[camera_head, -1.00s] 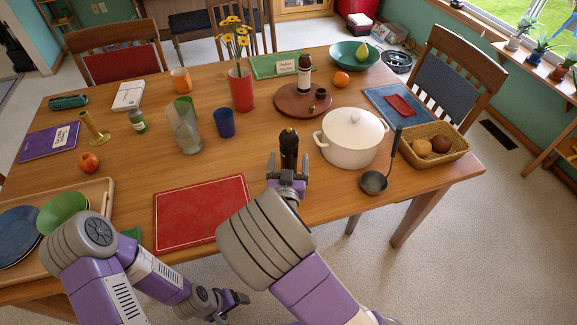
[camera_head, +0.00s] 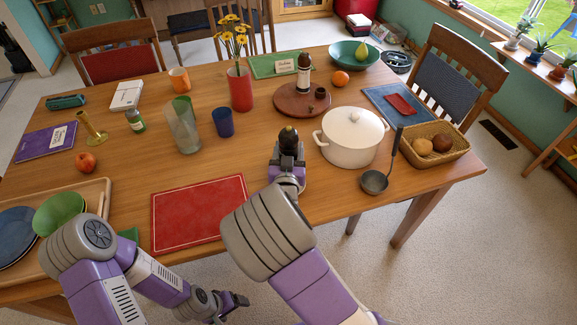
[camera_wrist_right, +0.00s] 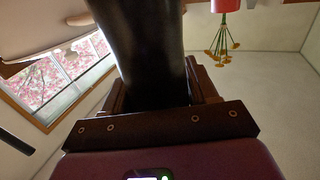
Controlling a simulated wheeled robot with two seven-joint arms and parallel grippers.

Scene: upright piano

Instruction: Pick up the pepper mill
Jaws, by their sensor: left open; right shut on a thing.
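The dark pepper mill (camera_head: 288,137) stands upright on the wooden table, left of the white pot. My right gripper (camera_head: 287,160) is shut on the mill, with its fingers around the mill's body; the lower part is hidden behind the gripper. In the right wrist view the mill's dark body (camera_wrist_right: 142,50) fills the middle between the fingers. I cannot tell whether its base touches the table. My left gripper (camera_head: 240,300) is open and empty, low in front of the table's front edge.
A white pot (camera_head: 350,140) stands close to the right of the mill, with a ladle (camera_head: 376,181) beside it. A red placemat (camera_head: 200,213) lies front left. A blue cup (camera_head: 223,122) and a glass (camera_head: 184,132) stand left. A round wooden board (camera_head: 290,104) is behind.

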